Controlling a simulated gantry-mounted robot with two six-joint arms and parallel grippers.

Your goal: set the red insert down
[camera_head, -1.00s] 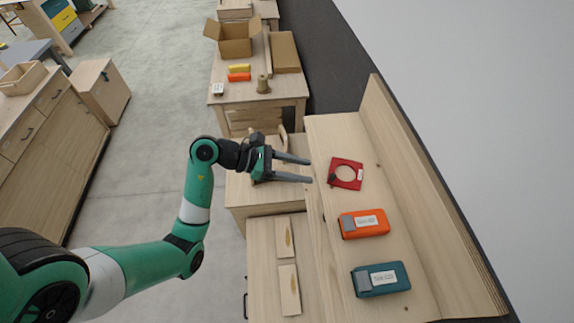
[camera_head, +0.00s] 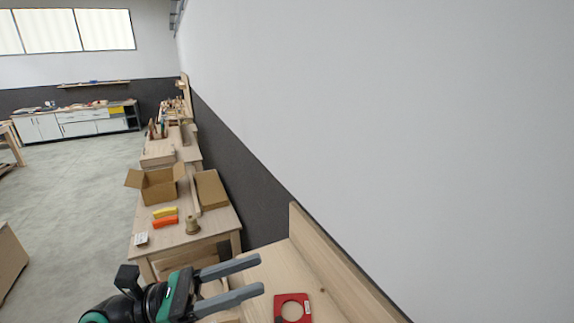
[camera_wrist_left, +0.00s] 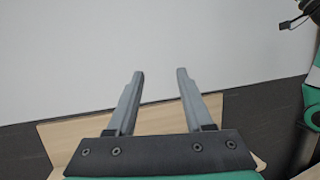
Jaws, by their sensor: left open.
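The red insert (camera_head: 293,308) is a flat red plate with a round hole and a small white label. It lies on the light wood bench top at the bottom of the head view, cut off by the lower edge. My left gripper (camera_head: 262,274) is open and empty, to the left of the insert and apart from it. In the left wrist view the two grey fingers (camera_wrist_left: 160,75) are spread with nothing between them. My right gripper is not clearly in view.
The wooden bench (camera_head: 272,270) has a raised back board (camera_head: 335,262) along the wall. Behind it a table holds an open cardboard box (camera_head: 158,187), yellow and orange blocks (camera_head: 165,221) and a spool (camera_head: 193,225). Grey floor (camera_head: 75,200) lies open to the left.

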